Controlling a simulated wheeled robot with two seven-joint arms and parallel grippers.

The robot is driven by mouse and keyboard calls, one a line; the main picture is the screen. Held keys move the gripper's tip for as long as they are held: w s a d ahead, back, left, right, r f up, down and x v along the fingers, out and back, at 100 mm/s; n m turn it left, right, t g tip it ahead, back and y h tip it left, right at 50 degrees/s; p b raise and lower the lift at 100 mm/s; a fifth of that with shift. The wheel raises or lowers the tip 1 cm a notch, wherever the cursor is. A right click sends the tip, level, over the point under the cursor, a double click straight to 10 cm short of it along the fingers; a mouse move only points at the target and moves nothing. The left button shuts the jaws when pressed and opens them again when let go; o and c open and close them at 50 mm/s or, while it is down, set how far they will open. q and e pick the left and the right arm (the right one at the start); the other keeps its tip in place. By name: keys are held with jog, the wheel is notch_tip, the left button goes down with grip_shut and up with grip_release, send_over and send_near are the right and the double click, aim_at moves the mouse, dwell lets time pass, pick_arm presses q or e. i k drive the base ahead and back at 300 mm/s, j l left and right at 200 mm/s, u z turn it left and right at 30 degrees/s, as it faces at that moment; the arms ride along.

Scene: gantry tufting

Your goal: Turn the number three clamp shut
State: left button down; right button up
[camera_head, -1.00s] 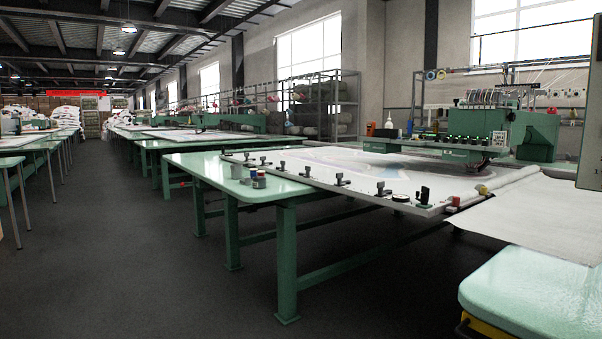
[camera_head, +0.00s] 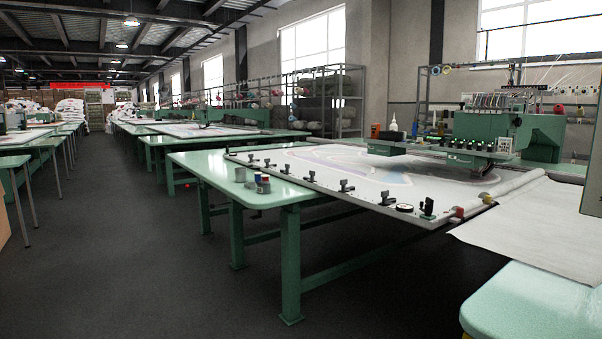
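A row of several black clamps lines the near edge of the white tufting frame (camera_head: 330,200). From the far left end they include a small clamp (camera_head: 250,158), another clamp (camera_head: 267,163), a third clamp (camera_head: 312,176), then a clamp (camera_head: 345,187), a clamp (camera_head: 387,197) and an upright dark clamp (camera_head: 428,208) at the near right corner. No numbers can be read, so I cannot tell which is number three. Whether each clamp is open or shut is too small to tell. Neither of my grippers is in view.
A green table (camera_head: 215,165) carries the frame, with small cans (camera_head: 262,185) near its corner. A round black-rimmed disc (camera_head: 404,208) lies between clamps. A green tufting head (camera_head: 480,140) stands over the cloth.

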aim_at(311, 172)
jog(key=i+j, duration=0.2)
jog(key=i, duration=0.3)
jog(key=i+j, duration=0.25)
jog(key=i, duration=0.2)
jog(key=i+j, duration=0.2)
jog(key=i, duration=0.3)
jog(key=i+j, duration=0.2)
jog(key=i, duration=0.25)
